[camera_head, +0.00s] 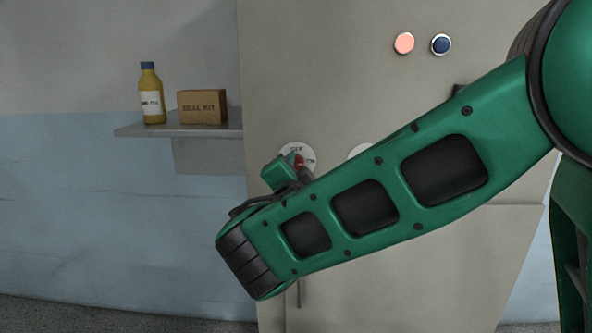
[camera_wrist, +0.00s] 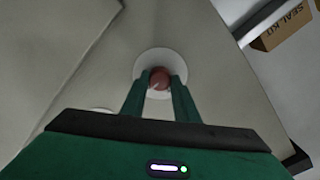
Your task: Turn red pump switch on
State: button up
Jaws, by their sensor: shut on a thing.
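The red pump switch (camera_head: 299,161) is a red knob on a round white dial plate (camera_head: 289,149) on the grey cabinet. The plate's lettering is partly covered, so I cannot read the knob's setting. In the wrist view the red knob (camera_wrist: 159,77) sits between the two green fingers of my gripper (camera_wrist: 160,86), at the middle of the white plate (camera_wrist: 147,62). My gripper is shut on the knob, one finger on each side. In the head view my forearm hides most of my gripper.
A second white dial plate (camera_head: 360,151) is mostly hidden behind my arm. A lit pinkish button (camera_head: 404,43) and a blue button (camera_head: 441,45) are higher on the cabinet (camera_head: 320,80). A shelf (camera_head: 180,131) at left holds a yellow bottle (camera_head: 151,84) and a SEAL KIT box (camera_head: 202,107).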

jog(key=shift+d+f, duration=0.1)
jog(key=shift+f, duration=0.05)
jog(key=o, duration=1.1)
jog(key=shift+c, duration=0.2)
jog(key=shift+s, duration=0.15)
jog(key=s, duration=1)
jog(key=shift+s, duration=0.2)
